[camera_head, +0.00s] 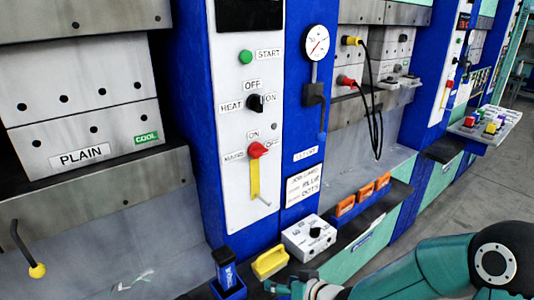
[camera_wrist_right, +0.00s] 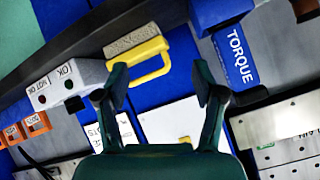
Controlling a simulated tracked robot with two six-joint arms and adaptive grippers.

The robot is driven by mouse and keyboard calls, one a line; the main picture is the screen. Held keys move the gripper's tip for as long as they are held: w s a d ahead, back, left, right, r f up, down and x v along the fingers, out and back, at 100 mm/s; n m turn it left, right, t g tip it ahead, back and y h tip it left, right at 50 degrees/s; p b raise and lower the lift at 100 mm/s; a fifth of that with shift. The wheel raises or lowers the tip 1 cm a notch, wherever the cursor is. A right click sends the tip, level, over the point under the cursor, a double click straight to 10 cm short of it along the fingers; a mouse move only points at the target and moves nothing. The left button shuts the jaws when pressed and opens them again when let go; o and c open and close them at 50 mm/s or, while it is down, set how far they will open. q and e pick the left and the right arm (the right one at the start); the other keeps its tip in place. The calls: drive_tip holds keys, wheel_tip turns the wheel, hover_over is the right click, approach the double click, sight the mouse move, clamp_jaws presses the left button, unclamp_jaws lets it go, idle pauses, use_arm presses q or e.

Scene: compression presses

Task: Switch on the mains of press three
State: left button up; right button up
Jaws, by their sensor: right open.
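The red mains switch (camera_head: 258,149) is on the white control panel (camera_head: 232,190) of the nearest press. No press number is legible, so I cannot tell which press this is. My right gripper (camera_head: 291,289) is at the bottom of the head view, low and in front of the ledge, well below the switch. In the wrist view its fingers (camera_wrist_right: 160,88) are apart with nothing held between them. My left gripper is out of view.
A black HEAT knob (camera_head: 255,103) sits above the switch. Cables (camera_head: 372,110) hang at right.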

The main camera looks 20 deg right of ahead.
drive_tip(key=w+d+r+n+t, duration=0.1)
drive_tip(key=d+r+t, duration=0.1)
drive_tip(key=r, duration=0.6)
drive_tip(key=w+d+r+n+t, duration=0.1)
drive_tip(key=r+t, duration=0.1)
drive_tip(key=r, duration=0.6)
drive_tip(key=n+t+y, duration=0.2)
drive_tip(key=n+t, duration=0.1)
approach(262, 153)
drive_tip(key=p+x, duration=0.3)
drive_tip(key=x, duration=0.7)
drive_tip(key=shift+c, duration=0.4)
